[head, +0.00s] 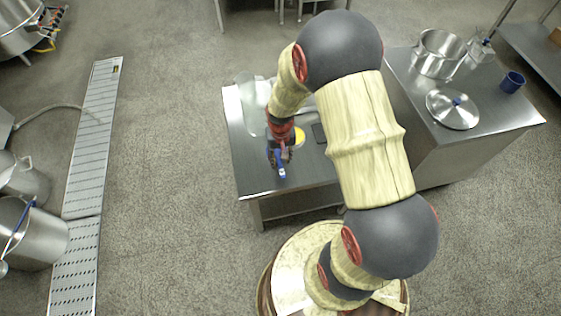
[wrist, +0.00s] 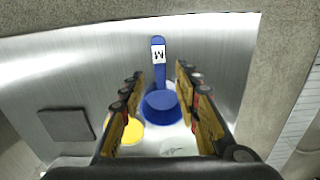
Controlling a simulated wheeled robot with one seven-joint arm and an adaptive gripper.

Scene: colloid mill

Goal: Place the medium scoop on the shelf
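The blue scoop (wrist: 163,106) has an "M" label on its handle, which points toward the near edge of the steel table (head: 248,172). In the head view only its blue handle (head: 281,171) shows clearly; its bowl is hidden by my gripper (head: 279,157). In the wrist view, my gripper (wrist: 160,72) has its fingers apart, one on each side of the scoop, with gaps beside the handle. I cannot tell whether a finger touches the bowl. A lower shelf (head: 300,204) shows under the table; whether it is the task's shelf is unclear.
A yellow round thing (head: 299,137), a dark square (head: 319,132) and a clear container (head: 250,103) are on the table. The higher steel counter at right holds a pot (head: 438,55), a lid (head: 452,109) and a blue cup (head: 512,82).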

